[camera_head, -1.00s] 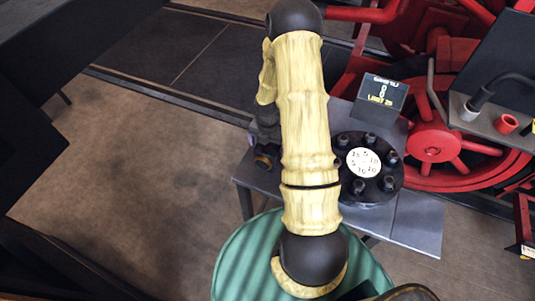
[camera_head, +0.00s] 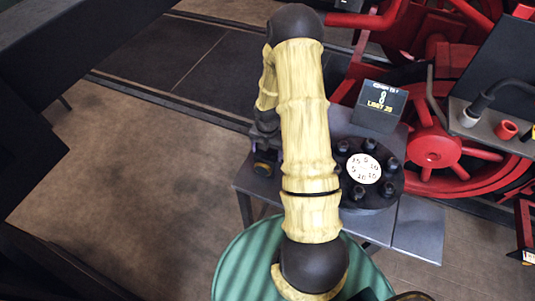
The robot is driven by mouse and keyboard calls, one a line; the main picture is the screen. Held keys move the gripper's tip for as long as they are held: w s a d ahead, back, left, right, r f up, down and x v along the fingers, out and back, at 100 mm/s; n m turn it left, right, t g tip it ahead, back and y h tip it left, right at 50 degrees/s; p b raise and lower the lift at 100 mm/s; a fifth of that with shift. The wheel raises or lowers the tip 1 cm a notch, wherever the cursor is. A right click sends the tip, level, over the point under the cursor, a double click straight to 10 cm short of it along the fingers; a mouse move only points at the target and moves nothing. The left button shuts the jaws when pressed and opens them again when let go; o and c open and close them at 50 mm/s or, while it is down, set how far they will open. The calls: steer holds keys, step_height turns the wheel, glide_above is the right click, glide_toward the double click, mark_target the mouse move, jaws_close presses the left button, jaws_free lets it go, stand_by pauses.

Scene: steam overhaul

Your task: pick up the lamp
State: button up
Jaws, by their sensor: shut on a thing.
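My arm runs up the middle of the view and folds back down on its far side. My gripper (camera_head: 266,147) shows only in part at the left edge of the arm, low over the left end of the grey bench (camera_head: 418,228). It is shut on a small dark thing with a yellow patch, which seems to be the lamp (camera_head: 264,168). My arm hides most of the lamp and the fingertips. I cannot tell whether the lamp touches the bench.
A black round fixture with bolts and a white numbered dial (camera_head: 364,168) stands on the bench, right of my arm. A black display box (camera_head: 379,106) stands behind it. Red wheels (camera_head: 436,150) are at the right. Open floor (camera_head: 150,180) lies left.

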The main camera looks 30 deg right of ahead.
step_height(320, 180, up, 10)
steer(key=shift+f+b, duration=0.1)
steer(key=shift+b, duration=0.75)
stand_by(0.7)
steer(key=shift+w+a+f+m+p, duration=0.1)
steer(key=shift+w+a+m+p, duration=0.15)
steer(key=shift+m, duration=0.25)
steer(key=shift+a+f+m+p, duration=0.1)
steer(key=shift+a+m, duration=0.25)
steer(key=shift+m, duration=0.15)
steer(key=a+f+m+p, duration=0.2)
steer(key=a+m, duration=0.4)
steer(key=m, duration=0.5)
steer(key=w+a+f+m+p, duration=0.1)
steer(key=a+f+m+p, duration=0.2)
steer(key=m, duration=0.9)
steer(key=a+f, duration=0.2)
steer(key=a, duration=0.1)
steer(key=shift+w+a+m, duration=0.2)
steer(key=shift+w+m, duration=0.05)
steer(key=shift+m, duration=0.05)
